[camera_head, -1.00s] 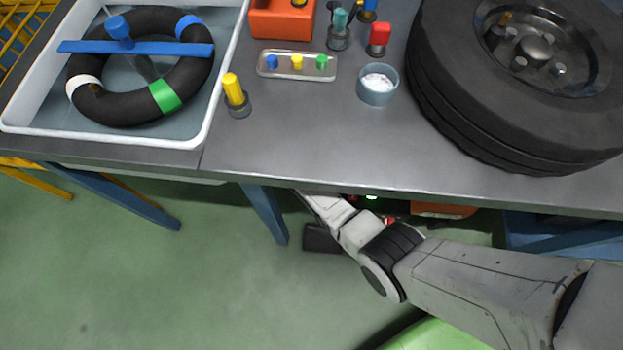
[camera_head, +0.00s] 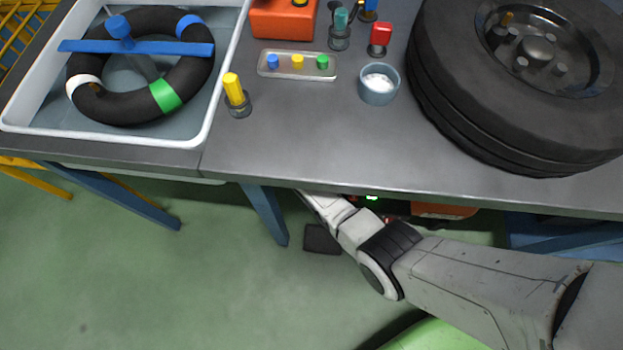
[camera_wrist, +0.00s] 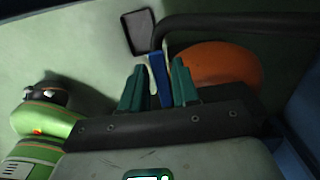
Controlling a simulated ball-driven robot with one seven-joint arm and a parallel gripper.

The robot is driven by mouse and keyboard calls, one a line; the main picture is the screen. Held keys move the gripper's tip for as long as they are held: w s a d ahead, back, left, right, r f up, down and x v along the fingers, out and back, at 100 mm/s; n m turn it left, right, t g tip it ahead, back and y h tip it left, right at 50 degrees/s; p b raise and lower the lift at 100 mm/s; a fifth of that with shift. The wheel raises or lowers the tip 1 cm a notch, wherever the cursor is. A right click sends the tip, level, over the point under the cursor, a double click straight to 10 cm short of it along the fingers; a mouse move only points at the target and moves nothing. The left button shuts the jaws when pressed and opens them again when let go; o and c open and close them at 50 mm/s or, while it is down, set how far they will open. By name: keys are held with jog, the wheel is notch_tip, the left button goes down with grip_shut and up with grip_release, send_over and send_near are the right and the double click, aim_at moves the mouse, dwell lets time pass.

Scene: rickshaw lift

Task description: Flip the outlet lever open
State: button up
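In the wrist view, my gripper (camera_wrist: 158,82) has two green fingers standing apart. A narrow blue bar, which looks like the outlet lever (camera_wrist: 157,72), stands between them. A gap shows on each side of it near the fingertips. Contact lower down is hidden. A pale strip lies beside the blue bar. A thick black pipe or hose (camera_wrist: 235,24) passes just beyond the fingers. An orange rounded body (camera_wrist: 212,62) lies behind the right finger. In the head view, the gripper and lever are hidden under the bench.
The grey bench (camera_head: 290,140) hangs over my forearm. An orange body (camera_head: 445,211) shows under its edge, near blue legs (camera_head: 265,212). A dark flat pad (camera_head: 322,239) lies on the floor, also in the wrist view (camera_wrist: 138,32). A large tyre (camera_head: 460,110) sits above.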

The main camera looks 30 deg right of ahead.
jog(key=shift+r+p, duration=1.45)
jog(key=shift+r, duration=2.25)
